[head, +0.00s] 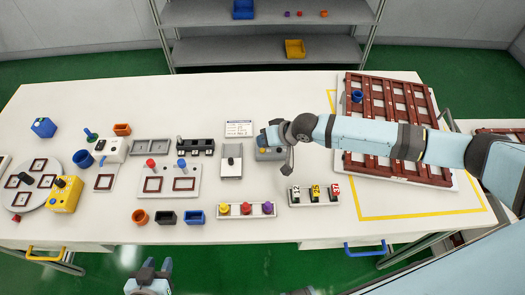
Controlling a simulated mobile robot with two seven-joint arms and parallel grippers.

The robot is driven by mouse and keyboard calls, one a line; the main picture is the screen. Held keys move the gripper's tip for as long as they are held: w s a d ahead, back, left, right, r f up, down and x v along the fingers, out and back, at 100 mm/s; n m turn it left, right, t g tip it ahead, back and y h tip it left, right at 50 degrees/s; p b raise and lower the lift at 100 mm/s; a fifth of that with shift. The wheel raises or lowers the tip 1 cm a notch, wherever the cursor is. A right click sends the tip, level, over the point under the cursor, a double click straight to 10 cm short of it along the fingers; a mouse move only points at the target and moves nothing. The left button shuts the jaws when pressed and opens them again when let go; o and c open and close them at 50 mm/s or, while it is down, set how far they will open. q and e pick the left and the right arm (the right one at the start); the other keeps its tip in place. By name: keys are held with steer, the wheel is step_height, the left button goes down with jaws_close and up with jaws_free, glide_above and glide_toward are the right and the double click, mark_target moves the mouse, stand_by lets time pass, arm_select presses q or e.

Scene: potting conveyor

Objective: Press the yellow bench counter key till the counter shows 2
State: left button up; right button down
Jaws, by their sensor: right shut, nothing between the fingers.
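The bench counter looks to be the grey box (271,155) near the middle of the table, partly covered by my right gripper. A small yellow spot on it may be the key, but it is too small and hidden to be sure. No counter reading can be made out. My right gripper (268,137) is shut and empty, over the back of the grey box; I cannot tell whether it touches it. My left gripper (152,272) is low at the bottom edge, off the table front, far from the box; its jaw opening is unclear.
A grey sliding fixture (231,162) stands just left of the box. A number strip (314,196) and a tray of coloured knobs (247,210) lie in front. A brown rack (390,175) lies under my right arm. A yellow box (65,197) stands far left.

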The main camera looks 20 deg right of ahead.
arm_select(q)
steer(key=shift+s+a+f, duration=0.1)
steer(key=shift+a+f, duration=0.1)
steer(key=shift+f, duration=0.1)
steer(key=shift+r, duration=0.2)
stand_by(0.7)
steer(key=shift+f, duration=0.15)
stand_by(0.5)
arm_select(e)
steer(key=shift+f, duration=0.4)
steer(key=shift+f, duration=0.4)
stand_by(0.7)
steer(key=shift+r, duration=0.15)
arm_select(q)
steer(key=shift+r+p, duration=0.9)
steer(key=shift+r, duration=0.1)
arm_select(e)
steer(key=shift+r, duration=0.7)
